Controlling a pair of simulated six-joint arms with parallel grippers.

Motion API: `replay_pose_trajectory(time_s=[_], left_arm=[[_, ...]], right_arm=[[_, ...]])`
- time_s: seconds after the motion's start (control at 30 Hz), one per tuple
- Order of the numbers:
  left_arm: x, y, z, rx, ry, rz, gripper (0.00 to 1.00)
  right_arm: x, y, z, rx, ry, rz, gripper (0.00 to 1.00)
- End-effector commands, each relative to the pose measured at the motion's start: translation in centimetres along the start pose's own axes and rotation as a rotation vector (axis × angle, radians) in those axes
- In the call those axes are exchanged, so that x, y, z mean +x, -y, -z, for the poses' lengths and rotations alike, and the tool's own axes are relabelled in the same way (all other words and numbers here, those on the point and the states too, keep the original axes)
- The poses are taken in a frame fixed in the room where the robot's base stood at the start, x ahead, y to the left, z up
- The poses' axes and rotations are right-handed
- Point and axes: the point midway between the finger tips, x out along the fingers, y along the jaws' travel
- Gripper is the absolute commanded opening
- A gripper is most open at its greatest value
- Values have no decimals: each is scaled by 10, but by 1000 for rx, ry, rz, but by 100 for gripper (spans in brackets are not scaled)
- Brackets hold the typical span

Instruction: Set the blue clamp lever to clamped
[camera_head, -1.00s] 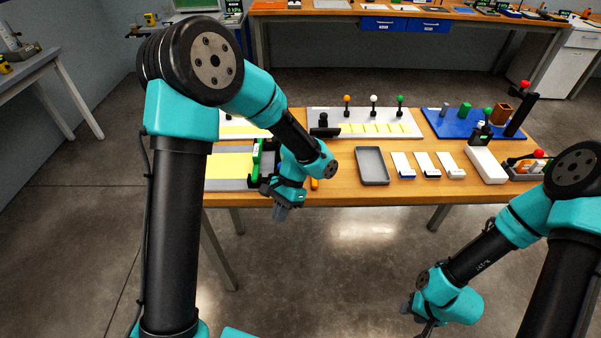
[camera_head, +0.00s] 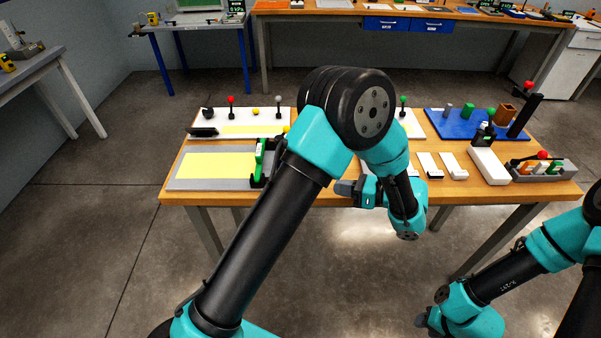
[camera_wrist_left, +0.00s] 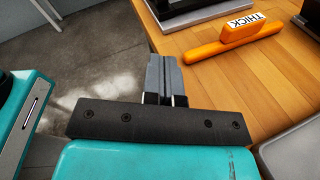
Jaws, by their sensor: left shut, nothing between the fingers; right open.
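I cannot make out the blue clamp lever in either view; my left arm covers the middle of the table. A green upright part on a black base (camera_head: 259,160) stands at the right end of the grey-framed yellow panel (camera_head: 215,168). My left gripper (camera_head: 342,188) points left at the table's front edge, right of the green part and apart from it. In the left wrist view its fingers (camera_wrist_left: 165,72) are shut together with nothing between them. My right gripper (camera_head: 424,321) is low at the lower right, away from the table; its fingers are small in view.
An orange handle marked THICK (camera_wrist_left: 235,38) lies on the table beyond my left fingers. A white board with knobs (camera_head: 245,120) stands at the back left. A blue board (camera_head: 450,122) and a white block (camera_head: 487,165) are on the right. Floor is clear in front.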

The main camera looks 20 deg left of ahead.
Motion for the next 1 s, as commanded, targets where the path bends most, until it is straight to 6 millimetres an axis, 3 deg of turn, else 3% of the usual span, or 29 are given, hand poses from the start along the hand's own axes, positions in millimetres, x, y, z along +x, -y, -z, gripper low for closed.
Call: replay_pose_trajectory(time_s=[0.47, 0.67, 1.0], left_arm=[[6, 0, 0, 2, 2, 0, 0], [28, 0, 0, 2, 1, -2, 0], [86, 0, 0, 1, 0, -3, 0]], right_arm=[[0, 0, 0, 0, 0, 0, 43], [0, 0, 0, 0, 0, 0, 43], [0, 0, 0, 0, 0, 0, 43]])
